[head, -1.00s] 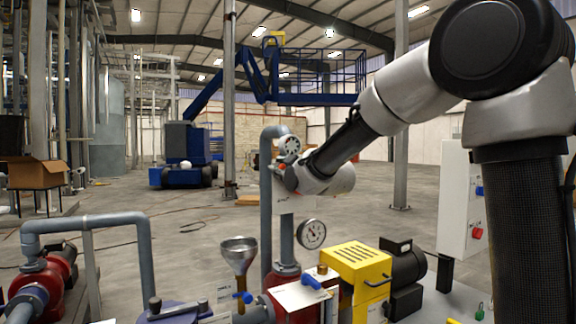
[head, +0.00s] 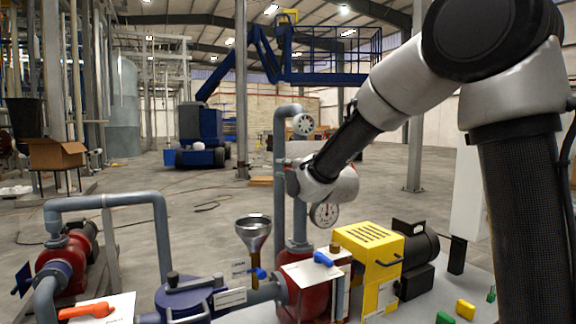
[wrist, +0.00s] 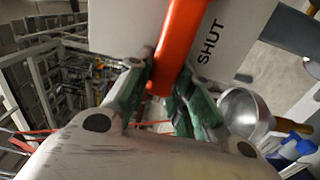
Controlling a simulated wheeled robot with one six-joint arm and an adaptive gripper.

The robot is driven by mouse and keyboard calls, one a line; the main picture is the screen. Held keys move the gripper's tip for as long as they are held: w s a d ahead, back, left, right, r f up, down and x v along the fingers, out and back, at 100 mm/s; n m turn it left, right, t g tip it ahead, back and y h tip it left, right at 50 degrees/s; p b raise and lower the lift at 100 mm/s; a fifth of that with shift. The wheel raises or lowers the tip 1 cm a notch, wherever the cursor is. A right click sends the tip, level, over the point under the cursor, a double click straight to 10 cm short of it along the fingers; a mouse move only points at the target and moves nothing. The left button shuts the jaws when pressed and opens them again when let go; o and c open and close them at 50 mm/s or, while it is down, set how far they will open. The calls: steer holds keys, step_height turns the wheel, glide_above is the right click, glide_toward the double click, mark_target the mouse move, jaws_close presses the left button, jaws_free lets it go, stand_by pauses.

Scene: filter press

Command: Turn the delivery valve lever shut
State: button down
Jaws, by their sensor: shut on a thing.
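The delivery valve lever (wrist: 182,45) is an orange-red bar in the wrist view, running down from the top edge in front of a white plate marked SHUT (wrist: 225,38). My gripper (wrist: 165,82) is shut on it, with green-padded fingers on both sides of its lower end. In the head view my wrist (head: 325,184) is in front of the grey vertical pipe (head: 281,150) and hides the fingers and most of the lever there. The lever's pivot cannot be made out.
A pressure gauge (head: 324,215) sits just below my wrist, partly covered. Another orange lever (head: 86,311) lies at lower left. Open floor lies beyond.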

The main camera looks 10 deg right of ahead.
steer(key=shift+f+n, duration=0.3)
steer(key=shift+f, duration=0.05)
stand_by(0.3)
steer(key=c, duration=1.2)
jaws_free()
steer(key=shift+c, duration=0.2)
steer(key=v, duration=1.2)
